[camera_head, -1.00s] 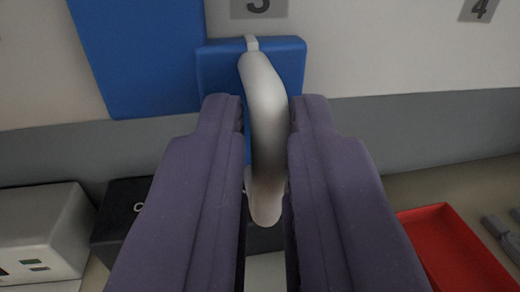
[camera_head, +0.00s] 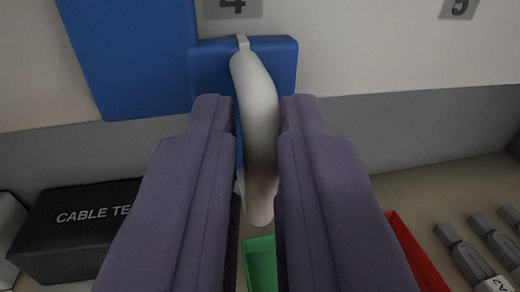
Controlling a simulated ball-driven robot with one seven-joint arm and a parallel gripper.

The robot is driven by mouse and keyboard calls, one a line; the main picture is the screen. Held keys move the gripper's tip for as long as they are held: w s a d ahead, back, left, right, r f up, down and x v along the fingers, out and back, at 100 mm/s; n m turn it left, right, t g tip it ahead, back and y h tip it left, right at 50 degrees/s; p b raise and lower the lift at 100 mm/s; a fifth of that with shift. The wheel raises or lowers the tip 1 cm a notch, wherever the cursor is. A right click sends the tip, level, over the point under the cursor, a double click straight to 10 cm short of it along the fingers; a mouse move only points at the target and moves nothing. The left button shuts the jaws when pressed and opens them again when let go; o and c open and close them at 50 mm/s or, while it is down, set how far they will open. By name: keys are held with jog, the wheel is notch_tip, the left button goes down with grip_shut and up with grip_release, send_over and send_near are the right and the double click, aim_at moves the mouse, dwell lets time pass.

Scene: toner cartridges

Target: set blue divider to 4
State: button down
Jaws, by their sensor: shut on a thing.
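The blue divider (camera_head: 132,55) is a flat blue panel with a blue block (camera_head: 210,62) at its right end, against the pale wall strip. A curved white handle (camera_head: 256,95) hangs down from the block. My gripper (camera_head: 257,115) is shut on this handle, with one purple finger on each side. A grey label "4" (camera_head: 233,8) sits just above the block, near the handle's thin white top tip. A label "5" (camera_head: 459,8) is further right. The lower part of the block is partly hidden by the fingers.
A black box marked "CABLE TE" (camera_head: 75,232) stands at lower left, beside a pale box (camera_head: 8,240). A green tray (camera_head: 262,262) and a red tray (camera_head: 417,255) lie below, partly behind the fingers. Several grey tools (camera_head: 462,250) lie at lower right.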

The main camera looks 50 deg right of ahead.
jog(key=c, duration=1.2)
grip_release()
jog(key=shift+o, duration=0.2)
jog(key=p+v, duration=0.1)
jog(key=v, duration=0.6)
jog(key=shift+s+a, duration=0.25)
jog(key=shift+a, duration=0.05)
